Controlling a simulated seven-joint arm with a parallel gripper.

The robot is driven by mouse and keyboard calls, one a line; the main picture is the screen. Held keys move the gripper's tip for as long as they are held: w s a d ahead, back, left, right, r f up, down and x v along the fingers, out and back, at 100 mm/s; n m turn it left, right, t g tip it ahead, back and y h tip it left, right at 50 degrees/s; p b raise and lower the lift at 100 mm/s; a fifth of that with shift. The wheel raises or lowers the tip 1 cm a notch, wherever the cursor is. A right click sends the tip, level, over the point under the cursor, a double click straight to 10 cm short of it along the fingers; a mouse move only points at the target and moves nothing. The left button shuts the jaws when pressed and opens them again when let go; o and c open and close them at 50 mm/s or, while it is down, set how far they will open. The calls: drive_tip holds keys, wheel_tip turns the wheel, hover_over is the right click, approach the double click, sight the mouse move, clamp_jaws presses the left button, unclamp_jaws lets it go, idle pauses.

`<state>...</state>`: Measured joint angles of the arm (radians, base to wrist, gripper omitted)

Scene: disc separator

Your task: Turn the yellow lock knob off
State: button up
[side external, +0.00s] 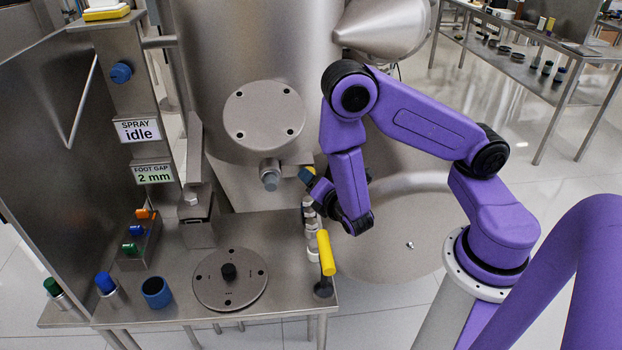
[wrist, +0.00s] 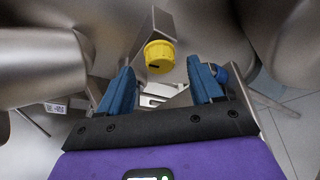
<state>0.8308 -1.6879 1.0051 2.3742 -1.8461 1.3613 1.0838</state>
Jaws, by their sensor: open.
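The yellow lock knob (wrist: 159,57) is a ribbed round cap with a small dark mark, on the end of a grey metal bar in the wrist view. My gripper (wrist: 163,78) is open, with one blue finger toward each side of the knob. The knob appears just beyond the fingertips, and I see no contact. In the side view my gripper (side external: 306,176) is beside the bracket on the big steel vessel.
A yellow-handled lever (side external: 326,252) stands at the table's right corner, below my gripper. A grey-blue capped fitting (side external: 270,178) is left of it on the steel vessel (side external: 265,60). A panel reads "SPRAY idle" (side external: 137,131). A round plate (side external: 230,290) lies on the steel table.

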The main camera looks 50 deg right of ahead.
drive_tip(key=shift+x, duration=1.7)
drive_tip(key=c, duration=1)
drive_tip(key=shift+c, duration=0.2)
